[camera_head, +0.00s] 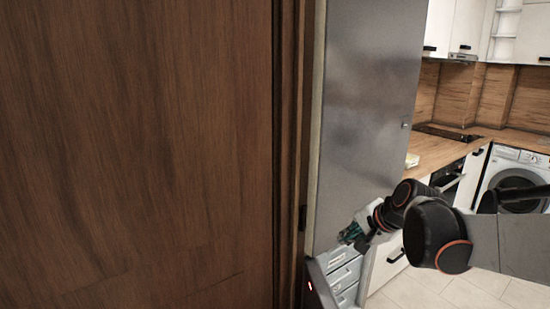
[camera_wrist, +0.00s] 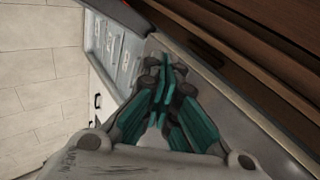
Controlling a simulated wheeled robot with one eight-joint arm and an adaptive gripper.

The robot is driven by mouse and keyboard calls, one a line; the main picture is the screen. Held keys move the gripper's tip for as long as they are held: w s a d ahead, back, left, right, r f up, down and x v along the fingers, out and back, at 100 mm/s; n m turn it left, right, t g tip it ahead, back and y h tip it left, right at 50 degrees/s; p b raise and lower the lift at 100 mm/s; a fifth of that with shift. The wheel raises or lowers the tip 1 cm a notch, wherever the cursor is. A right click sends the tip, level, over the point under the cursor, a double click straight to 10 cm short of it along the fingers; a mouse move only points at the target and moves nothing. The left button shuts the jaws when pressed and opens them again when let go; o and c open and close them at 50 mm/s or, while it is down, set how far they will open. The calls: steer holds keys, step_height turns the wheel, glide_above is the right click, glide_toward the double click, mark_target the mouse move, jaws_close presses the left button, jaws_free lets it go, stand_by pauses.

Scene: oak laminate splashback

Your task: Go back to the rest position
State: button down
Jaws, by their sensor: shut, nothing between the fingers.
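My gripper (camera_head: 350,234) is in front of the lower part of a tall grey fridge door (camera_head: 365,110) in the head view. My arm reaches in from the right edge. In the wrist view, the teal fingers of my gripper (camera_wrist: 167,78) are drawn together with nothing between them. I cannot tell whether the fingertips touch any surface.
A dark wood panel (camera_head: 140,150) fills the left. Pale drawers (camera_head: 343,275) show below the grey door. A wooden counter (camera_head: 440,150), an oven (camera_head: 447,178) and a washing machine (camera_head: 515,180) stand at the right. The tiled floor (camera_wrist: 35,100) shows clear.

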steer(key=s+d+f+n+h, duration=0.1)
steer(key=s+n+h, duration=0.2)
steer(key=s+n, duration=0.7)
steer(key=s, duration=1.5)
steer(key=shift+f+n, duration=0.3)
steer(key=shift+f, duration=0.05)
steer(key=shift+s, duration=0.1)
